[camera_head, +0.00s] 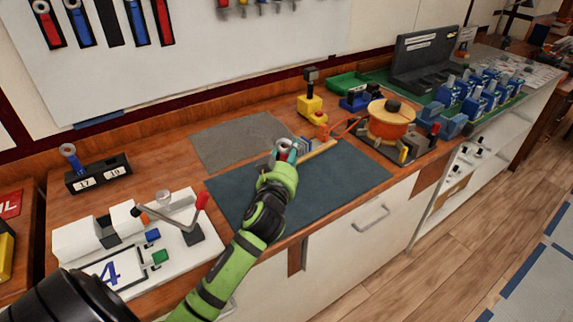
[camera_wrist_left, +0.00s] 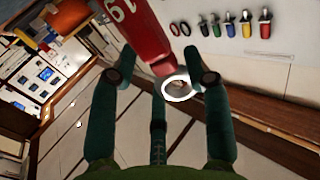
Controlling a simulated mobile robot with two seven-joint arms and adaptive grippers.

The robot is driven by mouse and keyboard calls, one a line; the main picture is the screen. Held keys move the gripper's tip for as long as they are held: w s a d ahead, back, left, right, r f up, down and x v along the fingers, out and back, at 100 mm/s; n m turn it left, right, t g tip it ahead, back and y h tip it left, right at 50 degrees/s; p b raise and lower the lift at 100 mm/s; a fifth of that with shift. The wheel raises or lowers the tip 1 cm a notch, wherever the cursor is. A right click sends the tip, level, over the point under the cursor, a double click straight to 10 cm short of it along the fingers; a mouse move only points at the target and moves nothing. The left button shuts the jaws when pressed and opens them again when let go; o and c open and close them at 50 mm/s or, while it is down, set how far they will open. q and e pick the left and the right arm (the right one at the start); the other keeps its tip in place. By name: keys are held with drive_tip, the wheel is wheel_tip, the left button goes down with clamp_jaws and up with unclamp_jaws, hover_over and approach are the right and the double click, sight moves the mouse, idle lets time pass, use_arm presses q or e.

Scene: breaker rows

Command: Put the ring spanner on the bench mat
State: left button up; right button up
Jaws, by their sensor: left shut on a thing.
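My left gripper (camera_head: 284,151) is above the dark blue-green bench mat (camera_head: 345,182), near its back edge. It is shut on the ring spanner (camera_head: 283,146), which has a red handle. In the left wrist view the spanner (camera_wrist_left: 145,32) is marked 19, and its pale metal ring end lies between the teal fingers of the gripper (camera_wrist_left: 160,68). The gripper hides most of the spanner in the head view. The gap between spanner and mat cannot be judged. My right gripper is not in view.
A grey mat (camera_head: 225,142) lies behind. A black rack (camera_head: 98,178) labelled 17 and 19 holds one blue-handled tool. A white fixture with a red-tipped lever (camera_head: 201,202) stands front left. An orange reel (camera_head: 391,122) and yellow tool (camera_head: 311,106) stand to the right.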

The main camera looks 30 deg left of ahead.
use_arm(q)
drive_tip(key=shift+a+f, duration=0.2)
wheel_tip(320, 180, down, 4)
drive_tip(key=shift+r, duration=0.1)
drive_tip(key=shift+f, duration=0.25)
drive_tip(key=o, duration=1.2)
drive_tip(key=shift+r, duration=0.1)
